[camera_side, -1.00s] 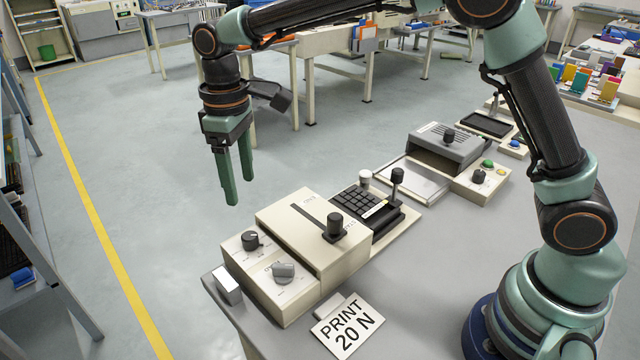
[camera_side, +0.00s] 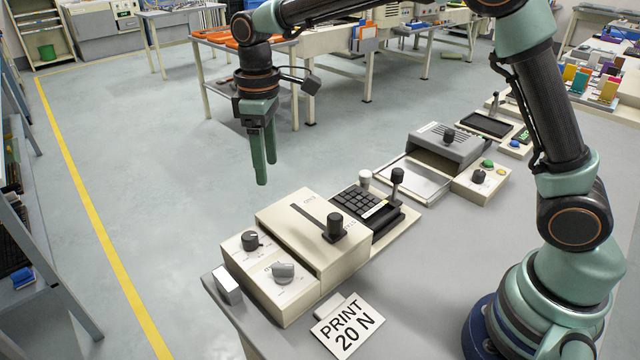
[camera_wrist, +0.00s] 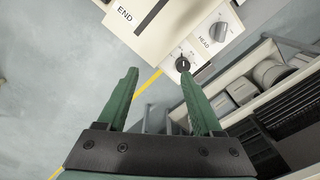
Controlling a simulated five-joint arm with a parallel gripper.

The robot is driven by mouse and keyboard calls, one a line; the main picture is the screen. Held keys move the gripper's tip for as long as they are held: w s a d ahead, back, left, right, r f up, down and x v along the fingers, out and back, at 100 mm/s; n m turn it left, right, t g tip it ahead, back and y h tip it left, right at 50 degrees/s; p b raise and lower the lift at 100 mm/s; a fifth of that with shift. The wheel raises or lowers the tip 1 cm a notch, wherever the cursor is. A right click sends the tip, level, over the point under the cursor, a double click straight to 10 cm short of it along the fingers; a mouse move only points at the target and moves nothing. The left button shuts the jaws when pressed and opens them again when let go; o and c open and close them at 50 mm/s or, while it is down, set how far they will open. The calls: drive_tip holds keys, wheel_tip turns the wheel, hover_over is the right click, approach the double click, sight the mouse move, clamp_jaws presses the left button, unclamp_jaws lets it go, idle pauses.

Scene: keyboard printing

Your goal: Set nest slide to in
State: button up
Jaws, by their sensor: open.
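No part is marked as the nest slide. A black keyboard (camera_side: 365,206) sits in a nest on a beige base, with a black-knobbed post (camera_side: 397,184) at its right side. Left of it, a beige housing (camera_side: 290,222) has a long dark slot with a black knob (camera_side: 335,226) at its near end. In the wrist view this housing (camera_wrist: 175,35) shows the word END beside the slot. My gripper (camera_side: 266,173) is open and empty, pointing down above and behind the housing, touching nothing. Its fingers also show in the wrist view (camera_wrist: 158,78).
A control box (camera_side: 268,270) with a black dial and a grey dial joins the housing's left side. A PRINT 20 N card (camera_side: 348,325) lies in front. A grey hooded unit (camera_side: 446,148) and a button box (camera_side: 480,180) stand to the right. Air around my gripper is clear.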

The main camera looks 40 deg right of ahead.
drive_tip(key=s+d+n, duration=0.2)
drive_tip(key=d, duration=1.6)
drive_tip(key=n, duration=0.3)
approach(398, 170)
wheel_tip(398, 170, down, 10)
drive_tip(key=shift+f, duration=0.1)
clamp_jaws()
